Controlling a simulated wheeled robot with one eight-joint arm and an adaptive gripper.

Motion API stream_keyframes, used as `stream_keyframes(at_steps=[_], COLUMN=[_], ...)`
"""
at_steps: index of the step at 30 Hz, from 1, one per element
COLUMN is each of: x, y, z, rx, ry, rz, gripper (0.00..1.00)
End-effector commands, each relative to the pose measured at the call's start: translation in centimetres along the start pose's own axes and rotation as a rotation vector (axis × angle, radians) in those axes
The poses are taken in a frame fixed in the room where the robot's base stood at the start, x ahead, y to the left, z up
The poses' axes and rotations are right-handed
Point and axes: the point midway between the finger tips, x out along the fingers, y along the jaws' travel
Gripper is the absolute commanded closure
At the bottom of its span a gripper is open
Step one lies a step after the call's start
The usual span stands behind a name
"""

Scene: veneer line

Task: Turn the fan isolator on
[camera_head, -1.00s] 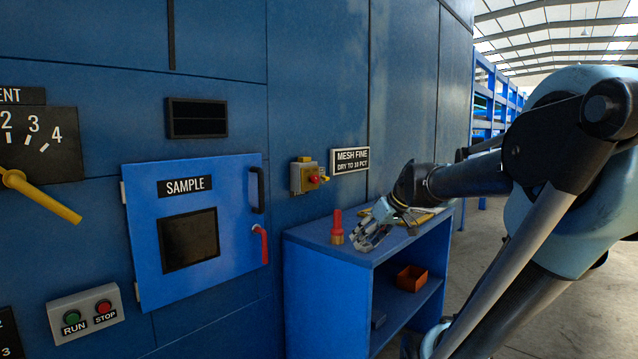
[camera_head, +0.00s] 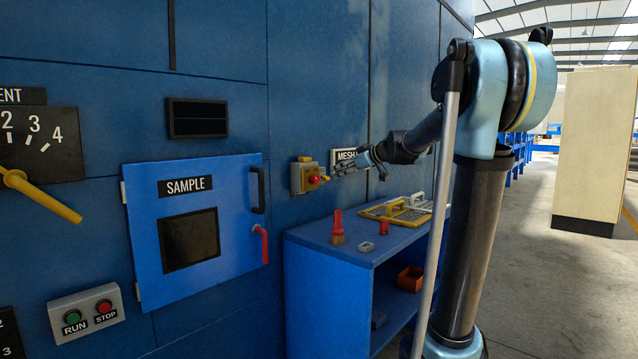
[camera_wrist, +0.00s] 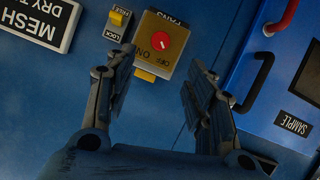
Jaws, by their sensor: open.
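The fan isolator is a small yellow-fronted box (camera_head: 304,178) on the blue wall, right of the SAMPLE door, with a red round knob (camera_head: 314,180). In the wrist view the box (camera_wrist: 181,63) appears turned, with FANS, ON and OFF lettering around the red knob (camera_wrist: 171,39). A white mark shows on the knob; which position it marks I cannot tell. A yellow lock tab (camera_wrist: 119,17) marked FREE and LOCK sits beside the box. My gripper (camera_head: 345,168) is open and empty, just right of the isolator; in the wrist view its fingers (camera_wrist: 160,72) spread below the knob.
The SAMPLE door (camera_head: 143,240) has a black handle (camera_head: 257,190) and red lever (camera_head: 262,244). The MESH sign (camera_head: 343,156) is partly behind my gripper. Below, a blue shelf unit (camera_head: 330,285) holds a red-handled brush (camera_head: 338,227) and yellow-framed screens (camera_head: 400,211).

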Motion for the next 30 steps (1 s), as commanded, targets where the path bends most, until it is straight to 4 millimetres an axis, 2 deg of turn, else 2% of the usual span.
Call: stream_keyframes(at_steps=[6,21,30], x=[3.9,11.9,14.2], y=[-0.1,-0.1,-0.1], z=[-0.1,0.0,0.0], rx=[0.0,0.001,0.001], ry=[0.0,0.0,-0.001], rz=[-0.003,-0.003,-0.001], gripper=[0.51,0.51,0.51])
